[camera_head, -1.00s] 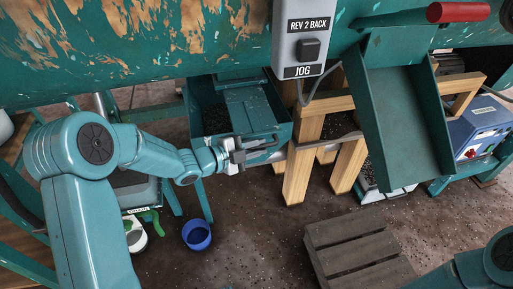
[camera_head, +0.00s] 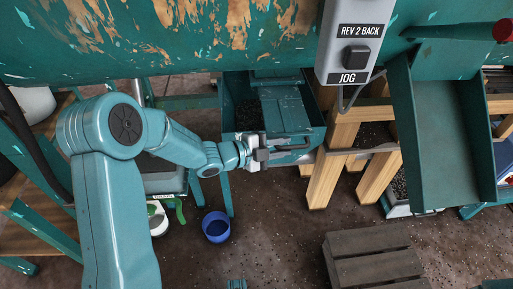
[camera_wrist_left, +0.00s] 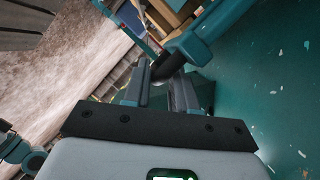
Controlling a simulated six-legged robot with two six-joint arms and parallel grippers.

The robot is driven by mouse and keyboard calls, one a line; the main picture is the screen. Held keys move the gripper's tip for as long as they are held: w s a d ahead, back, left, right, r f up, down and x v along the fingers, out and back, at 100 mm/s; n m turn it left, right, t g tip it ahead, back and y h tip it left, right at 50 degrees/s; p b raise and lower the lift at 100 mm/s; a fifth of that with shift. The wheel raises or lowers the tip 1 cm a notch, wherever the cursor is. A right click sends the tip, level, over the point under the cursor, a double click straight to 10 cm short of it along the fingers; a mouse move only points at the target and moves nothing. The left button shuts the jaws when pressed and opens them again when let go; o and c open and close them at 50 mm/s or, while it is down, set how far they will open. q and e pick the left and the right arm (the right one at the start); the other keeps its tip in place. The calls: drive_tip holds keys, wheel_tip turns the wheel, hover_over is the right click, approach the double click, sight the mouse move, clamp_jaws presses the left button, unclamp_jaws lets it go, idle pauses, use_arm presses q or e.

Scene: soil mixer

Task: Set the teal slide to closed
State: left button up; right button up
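The teal slide (camera_head: 287,110) is a worn teal plate under the big drum, over a teal box with dark soil showing on its left. A bar handle (camera_head: 291,147) runs along its front edge. My left gripper (camera_head: 262,154) is at the left part of this handle. In the left wrist view its two fingers (camera_wrist_left: 160,86) stand apart, with a dark rounded bar (camera_wrist_left: 170,66) at their tips. Whether they press on the bar cannot be told.
A grey JOG switch box (camera_head: 357,42) hangs above right of the slide. A teal chute (camera_head: 440,125) and wooden posts (camera_head: 328,165) stand to the right. A blue bucket (camera_head: 216,227) and a slatted wooden platform (camera_head: 375,258) are on the floor, with clear floor between them.

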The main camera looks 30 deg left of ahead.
use_arm(q)
drive_tip(key=p+v, duration=0.3)
drive_tip(key=v, duration=1.1)
drive_tip(key=shift+s, duration=0.4)
drive_tip(key=shift+a+r, duration=0.15)
